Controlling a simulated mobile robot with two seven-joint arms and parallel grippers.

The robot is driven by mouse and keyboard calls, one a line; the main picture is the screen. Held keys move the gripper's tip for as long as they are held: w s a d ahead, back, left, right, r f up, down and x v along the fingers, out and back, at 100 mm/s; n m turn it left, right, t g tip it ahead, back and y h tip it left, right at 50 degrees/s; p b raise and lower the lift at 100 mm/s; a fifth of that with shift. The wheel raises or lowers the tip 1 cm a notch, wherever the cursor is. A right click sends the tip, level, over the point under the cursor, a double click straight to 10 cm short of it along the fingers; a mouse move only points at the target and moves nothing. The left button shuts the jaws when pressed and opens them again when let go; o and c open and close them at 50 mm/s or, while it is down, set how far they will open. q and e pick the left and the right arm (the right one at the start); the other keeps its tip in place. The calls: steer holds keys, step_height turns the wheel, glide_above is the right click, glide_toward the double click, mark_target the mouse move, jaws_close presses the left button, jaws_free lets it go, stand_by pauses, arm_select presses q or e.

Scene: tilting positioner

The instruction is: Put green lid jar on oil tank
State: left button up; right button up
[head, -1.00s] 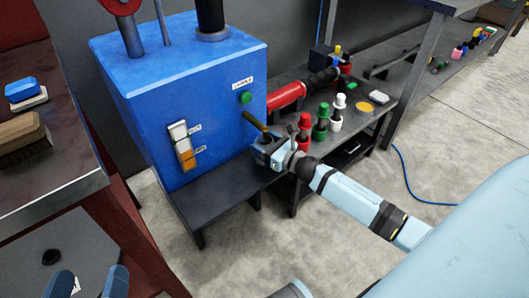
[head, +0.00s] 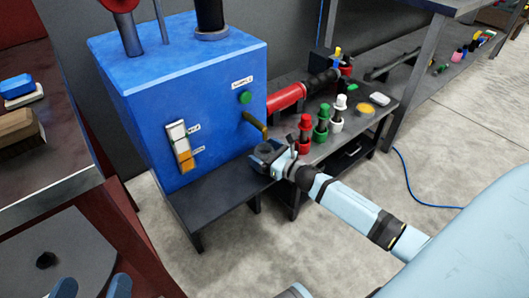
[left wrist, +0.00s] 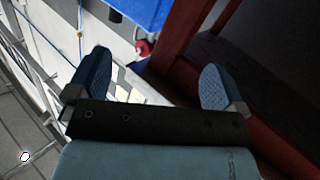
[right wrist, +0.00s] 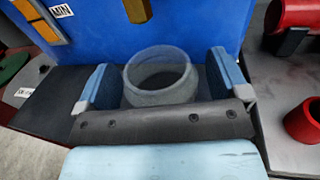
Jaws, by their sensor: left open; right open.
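The oil tank (head: 200,95) is a large blue box with a level gauge, a green button and a brass spout (head: 255,124). My right gripper (head: 266,153) is open by the low dark stand in front of the tank. In the right wrist view its fingers stand either side of a clear, open-topped glass jar (right wrist: 160,75); I cannot tell if they touch it. I see no lid on that jar. A green-topped container (head: 321,124) stands on the bench between a red one and a white one. My left gripper (head: 92,287) is open and empty, low at the left.
The dark bench (head: 300,196) right of the tank carries a red cylinder (head: 286,96), a red-topped container (head: 304,132), a white-topped one (head: 338,113) and a yellow disc (head: 365,108). A brown brush (head: 22,130) lies on the left table (head: 75,182). Open floor lies in front.

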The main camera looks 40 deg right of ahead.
steer(key=shift+r, duration=0.25)
arm_select(q)
step_height(320, 180, up, 4)
steer(key=shift+a+f+n+t+p, duration=0.15)
steer(key=shift+n+t+p, duration=0.15)
steer(key=shift+t+p, duration=0.7)
arm_select(e)
steer(key=v, duration=1.2)
arm_select(q)
steer(key=shift+f+g, duration=0.25)
steer(key=shift+g, duration=0.05)
